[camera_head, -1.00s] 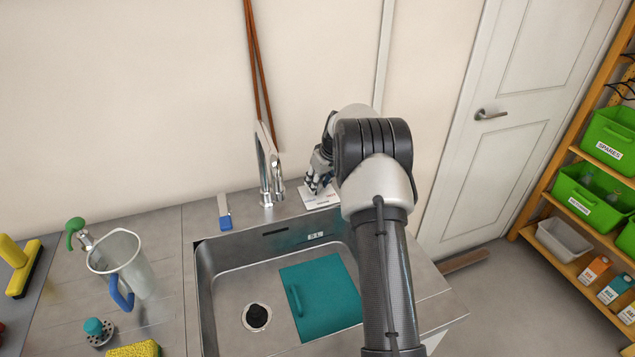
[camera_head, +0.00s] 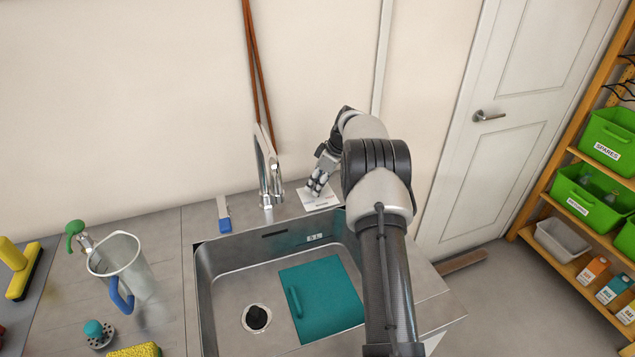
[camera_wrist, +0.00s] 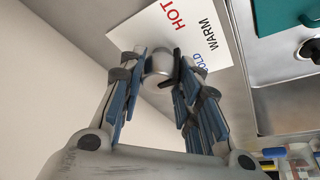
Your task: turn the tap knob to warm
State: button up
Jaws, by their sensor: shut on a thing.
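The tap knob (camera_wrist: 158,66) is a short silver cylinder on a white plate (camera_wrist: 188,30) printed HOT, WARM and COLD. In the wrist view my gripper (camera_wrist: 158,74) has its blue-and-grey fingers on both sides of the knob, shut on it. A finger partly covers the word COLD. A dark piece shows at the knob's edge; I cannot tell whether it is a pointer or a fingertip. In the head view the plate (camera_head: 310,203) lies right of the tap (camera_head: 268,180), with my gripper over it and the knob hidden.
The steel sink (camera_head: 225,290) holds a teal board (camera_head: 325,300) in front of the plate. A blue-handled brush-like item (camera_head: 224,215) lies left of the tap. A clear jug (camera_head: 120,262) stands further left. The wall is close behind.

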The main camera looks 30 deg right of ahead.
jog(key=o, duration=1.1)
jog(key=shift+c, duration=0.2)
jog(key=v, duration=1.2)
